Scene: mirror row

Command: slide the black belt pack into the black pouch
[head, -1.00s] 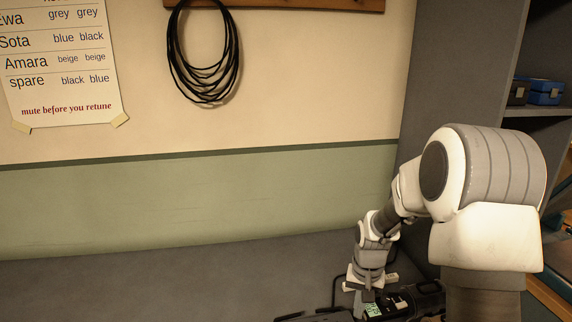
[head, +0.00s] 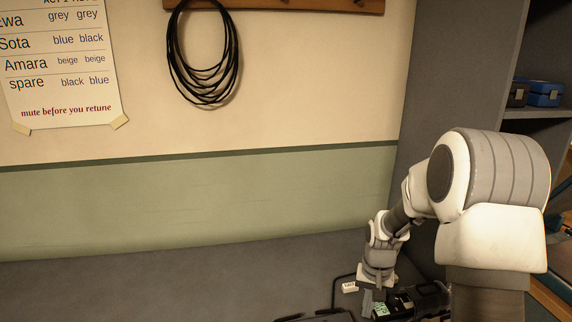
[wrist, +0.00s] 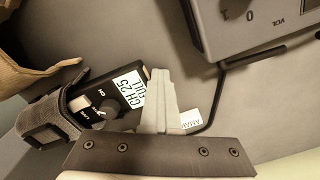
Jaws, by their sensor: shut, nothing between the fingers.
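The black belt pack (wrist: 125,88) lies on the grey surface, with a pale "CH 25 FULL" label and small knobs. In the head view the belt pack (head: 381,310) is low, right of centre. Its knob end is at the mouth of the black pouch (wrist: 68,110), partly hidden by the pouch; how deep it sits I cannot tell. The pouch also shows in the head view (head: 434,296), partly hidden by my arm. My gripper (wrist: 160,78) is shut and empty, its fingertips beside the label end of the pack. It points down in the head view (head: 370,304).
A white name tag (wrist: 190,121) on a black cable lies right of my fingers in the wrist view. A grey device (wrist: 250,25) is at top right there, and a tan item (wrist: 22,78) at left. The surface (head: 150,290) is clear at left in the head view.

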